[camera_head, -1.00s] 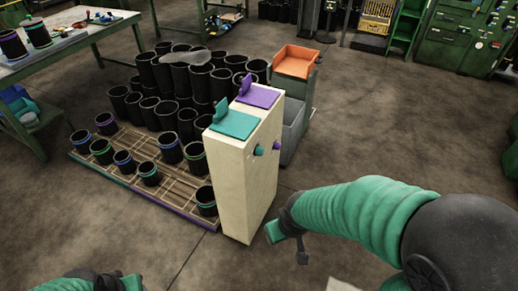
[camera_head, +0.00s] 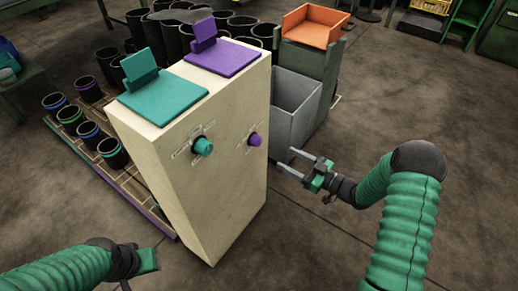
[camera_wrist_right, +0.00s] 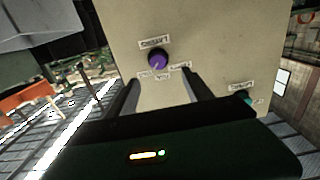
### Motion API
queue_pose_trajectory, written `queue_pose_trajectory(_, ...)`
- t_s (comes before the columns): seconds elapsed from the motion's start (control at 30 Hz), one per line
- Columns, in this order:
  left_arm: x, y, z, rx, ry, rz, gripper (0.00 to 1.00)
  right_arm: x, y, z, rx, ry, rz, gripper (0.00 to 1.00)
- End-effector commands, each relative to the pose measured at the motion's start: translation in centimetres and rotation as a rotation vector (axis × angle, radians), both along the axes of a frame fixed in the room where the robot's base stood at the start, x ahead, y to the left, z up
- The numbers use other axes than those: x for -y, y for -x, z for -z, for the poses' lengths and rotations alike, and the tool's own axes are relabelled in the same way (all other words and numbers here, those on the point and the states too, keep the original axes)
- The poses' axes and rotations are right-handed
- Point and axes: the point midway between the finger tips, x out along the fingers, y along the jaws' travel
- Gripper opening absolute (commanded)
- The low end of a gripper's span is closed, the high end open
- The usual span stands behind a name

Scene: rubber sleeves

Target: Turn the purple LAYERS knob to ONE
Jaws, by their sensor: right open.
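The purple knob (camera_head: 255,140) is on the front face of a tall cream cabinet (camera_head: 215,205), right of a teal knob (camera_head: 203,146). In the right wrist view the purple knob (camera_wrist_right: 157,59) lies just beyond and between my fingertips, with small labels around it; its setting is too small to read. My right gripper (camera_head: 285,159) is open and empty, a little right of the knob and apart from it, fingers pointing toward the cabinet. My left gripper (camera_head: 148,260) is at the lower left, away from the cabinet; its fingers are not clear.
A teal plate (camera_head: 163,97) and a purple plate (camera_head: 222,58) with upright tabs sit on the cabinet top. A grey bin (camera_head: 295,105) and an orange tray (camera_head: 312,27) stand behind right. Black sleeves on a pallet (camera_head: 130,198) are at left. Floor at right is clear.

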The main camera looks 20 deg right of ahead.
Motion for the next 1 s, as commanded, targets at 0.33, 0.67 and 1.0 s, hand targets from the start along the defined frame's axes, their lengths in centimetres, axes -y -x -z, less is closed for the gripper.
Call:
queue_pose_trajectory(0.33, 0.0, 0.0, 3.6, -0.001, 0.000, 0.001, 0.36, -5.4, -7.3, 0.7, 0.001, -0.004, 0.001, 0.59)
queue_pose_trajectory(0.67, 0.0, 0.0, 4.6, -0.001, 0.000, 0.001, 0.36, -7.6, -10.4, 0.4, -0.002, -0.005, 0.004, 0.59)
queue_pose_trajectory(1.0, 0.0, 0.0, 4.5, -0.001, 0.000, 0.001, 0.36, -7.6, -10.4, 0.3, -0.002, -0.005, 0.004, 0.42)
